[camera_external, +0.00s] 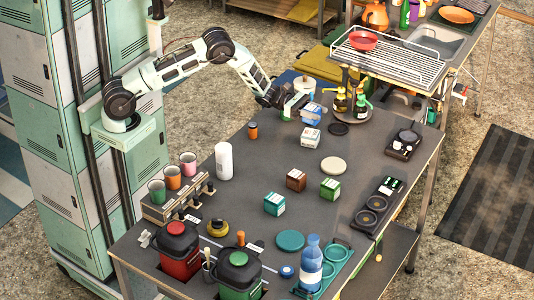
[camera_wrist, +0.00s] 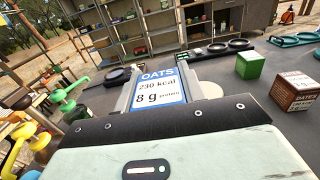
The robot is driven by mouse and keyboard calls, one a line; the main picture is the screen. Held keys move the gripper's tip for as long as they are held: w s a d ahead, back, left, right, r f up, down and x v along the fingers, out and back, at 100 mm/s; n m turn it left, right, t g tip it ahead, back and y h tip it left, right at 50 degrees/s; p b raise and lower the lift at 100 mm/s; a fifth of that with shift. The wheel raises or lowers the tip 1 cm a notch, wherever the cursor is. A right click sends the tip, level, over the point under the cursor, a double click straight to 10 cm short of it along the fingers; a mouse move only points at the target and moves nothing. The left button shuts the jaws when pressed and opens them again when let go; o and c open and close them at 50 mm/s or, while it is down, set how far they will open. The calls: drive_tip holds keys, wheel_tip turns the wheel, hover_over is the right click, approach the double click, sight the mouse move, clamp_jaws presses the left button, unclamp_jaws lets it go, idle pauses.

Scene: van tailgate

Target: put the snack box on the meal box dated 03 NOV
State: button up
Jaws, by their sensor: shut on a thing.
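My gripper (camera_wrist: 160,95) is shut on a blue and white box (camera_wrist: 160,88) whose label reads OATS, 230 kcal, 8 g protein. In the external view my gripper (camera_external: 301,106) holds this box (camera_external: 312,113) above the far part of the table. A white box (camera_external: 310,137) stands on the table just below it. A brown box (camera_external: 296,180), a green box (camera_external: 330,188) and a teal box (camera_external: 274,204) stand nearer. In the wrist view the brown box (camera_wrist: 296,92) reads DATES and the green box (camera_wrist: 250,65) is beside it. No 03 NOV date is legible.
A pale round disc (camera_external: 333,166) lies near the green box. A white cylinder (camera_external: 224,161) and several cups stand left. A wire rack (camera_external: 390,55) is behind. Bare tabletop lies between the boxes.

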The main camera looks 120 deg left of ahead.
sight(316, 123)
drive_tip(key=shift+f+p, duration=0.4)
drive_tip(key=shift+f, duration=2.05)
drive_tip(key=shift+f, duration=0.1)
drive_tip(key=shift+f, duration=0.1)
drive_tip(key=o, duration=1)
drive_tip(key=shift+r, duration=0.25)
drive_tip(key=s+b, duration=0.3)
drive_tip(key=s, duration=0.9)
